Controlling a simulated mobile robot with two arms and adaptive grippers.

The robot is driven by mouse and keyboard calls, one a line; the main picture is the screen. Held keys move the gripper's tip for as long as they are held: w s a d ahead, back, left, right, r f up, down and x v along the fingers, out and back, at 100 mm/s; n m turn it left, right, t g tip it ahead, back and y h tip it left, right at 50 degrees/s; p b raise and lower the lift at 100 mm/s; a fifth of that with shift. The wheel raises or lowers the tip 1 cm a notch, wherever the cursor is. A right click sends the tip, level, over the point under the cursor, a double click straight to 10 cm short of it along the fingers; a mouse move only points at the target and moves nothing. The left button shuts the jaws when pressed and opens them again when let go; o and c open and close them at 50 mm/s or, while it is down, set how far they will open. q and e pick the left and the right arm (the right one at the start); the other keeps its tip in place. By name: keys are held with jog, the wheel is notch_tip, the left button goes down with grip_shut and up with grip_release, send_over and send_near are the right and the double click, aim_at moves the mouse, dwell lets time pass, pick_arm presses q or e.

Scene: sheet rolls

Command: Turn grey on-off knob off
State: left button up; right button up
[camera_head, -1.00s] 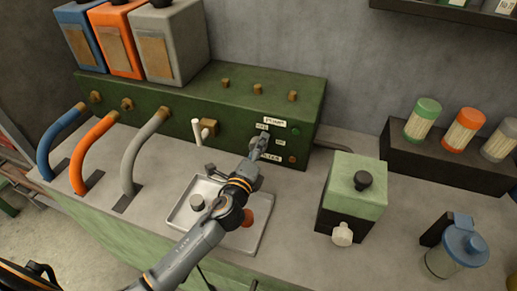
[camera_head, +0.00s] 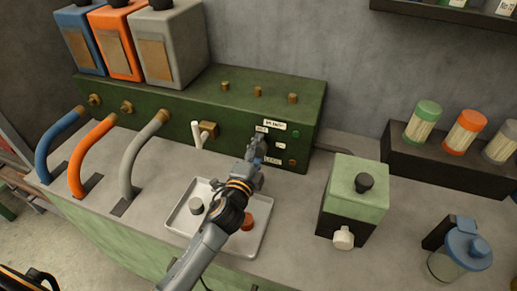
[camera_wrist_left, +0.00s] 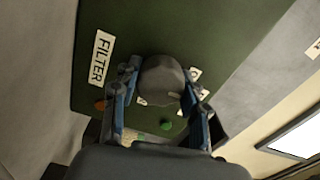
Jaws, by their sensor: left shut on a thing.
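The grey knob (camera_wrist_left: 162,80) sits on the front of the green pump box (camera_head: 225,115) and shows between my left fingers in the left wrist view. My left gripper (camera_wrist_left: 160,100) is shut on it, with one finger on each side. In the head view my left gripper (camera_head: 258,143) reaches the right part of the box front and mostly hides the knob. A FILTER label (camera_wrist_left: 101,58) lies left of the knob in the wrist view. A green light (camera_wrist_left: 166,126) and an orange-red light (camera_wrist_left: 100,106) are also on the panel. My right gripper is not in view.
A metal tray (camera_head: 180,222) with a grey and an orange-red piece lies under my left arm. A white-handled tap (camera_head: 197,134) and curved pipes (camera_head: 88,155) are left. A pale green box (camera_head: 358,185) with a black knob stands right.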

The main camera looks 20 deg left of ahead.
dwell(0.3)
pick_arm(q)
jog(key=o, duration=1.2)
jog(key=s, duration=1.2)
jog(key=shift+a, duration=0.2)
